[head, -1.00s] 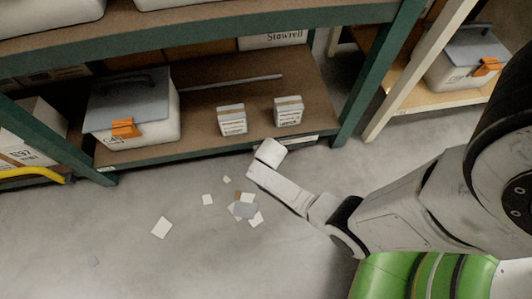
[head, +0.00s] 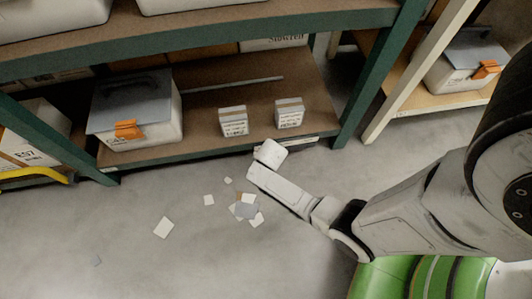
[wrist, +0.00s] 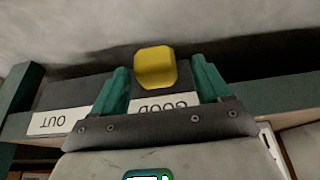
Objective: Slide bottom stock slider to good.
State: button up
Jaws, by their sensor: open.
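The stock slider's yellow knob (wrist: 155,66) stands out from a dark strip (wrist: 75,92) on the shelf's front edge in the wrist view. It lines up roughly with the upside-down GOOD label (wrist: 165,106), which my gripper partly covers. The upside-down OUT label (wrist: 55,122) is to the left. My gripper (wrist: 161,76) is open, with one green finger on each side of the knob and gaps visible on both sides. In the head view my gripper (head: 268,152) is at the bottom shelf's front edge; its fingers and the knob cannot be made out there.
The bottom shelf (head: 200,92) holds a grey-lidded bin (head: 135,108) with an orange latch and two small boxes (head: 234,121) (head: 289,113). A green rack post (head: 372,75) stands to the right. Paper scraps (head: 245,207) lie on otherwise clear floor.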

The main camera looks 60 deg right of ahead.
jog(key=p+v, duration=0.4)
jog(key=v, duration=0.5)
jog(key=shift+p, duration=0.3)
jog(key=shift+a, duration=0.1)
